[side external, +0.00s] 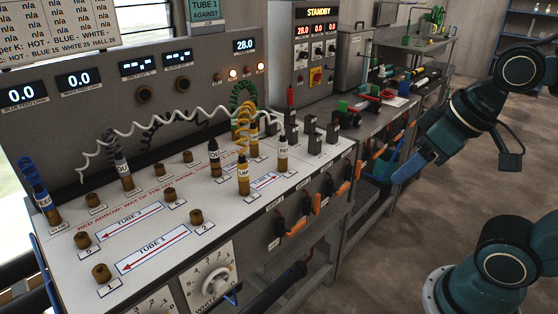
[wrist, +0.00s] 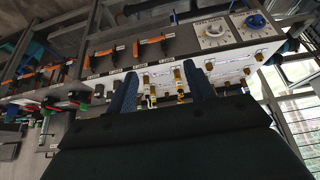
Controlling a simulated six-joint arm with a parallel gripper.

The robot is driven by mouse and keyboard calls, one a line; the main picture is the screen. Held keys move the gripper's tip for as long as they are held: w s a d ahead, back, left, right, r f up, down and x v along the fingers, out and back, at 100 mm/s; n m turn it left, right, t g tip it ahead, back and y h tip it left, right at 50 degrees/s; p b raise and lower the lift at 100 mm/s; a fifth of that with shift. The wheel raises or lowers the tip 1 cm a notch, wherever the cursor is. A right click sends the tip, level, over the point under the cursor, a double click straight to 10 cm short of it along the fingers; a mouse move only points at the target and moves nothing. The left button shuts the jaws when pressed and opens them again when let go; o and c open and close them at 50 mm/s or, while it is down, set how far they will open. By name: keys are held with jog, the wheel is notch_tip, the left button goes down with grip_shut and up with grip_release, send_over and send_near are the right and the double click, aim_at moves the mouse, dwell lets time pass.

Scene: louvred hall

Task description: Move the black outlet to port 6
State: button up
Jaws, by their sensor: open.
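The work is a white-topped bench panel (side external: 60,280) with brass ports. A black plug with a white label that reads "OU" (side external: 214,158) stands upright toward the back of the panel. A second dark plug, also marked "OU" (side external: 122,172), stands to its left below a dark coil. Which of them is the black outlet I cannot tell for sure. Port 6 (side external: 169,195) is a bare brass fitting beside its "6" tag. My gripper (side external: 408,168) is right of the panel, away from the plugs, its blue fingers open and empty; the wrist view shows them apart (wrist: 159,74).
Yellow-labelled plugs (side external: 243,178), a white-labelled plug (side external: 282,152) and a blue plug (side external: 46,204) stand in the panel. A white coiled hose (side external: 165,112) arches across it. Orange-handled valves (side external: 296,226) line the front edge. The floor at right is open.

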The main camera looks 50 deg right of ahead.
jog(key=shift+c, duration=0.3)
jog(key=w+r, duration=0.4)
jog(key=w, duration=0.9)
jog(key=t, duration=0.2)
send_over(216, 148)
jog(key=s, duration=0.4)
notch_tip(216, 148, down, 14)
jog(key=shift+s+d, duration=0.15)
jog(key=shift+s, duration=0.05)
jog(key=shift+w, duration=0.1)
jog(key=shift+x, duration=4.85)
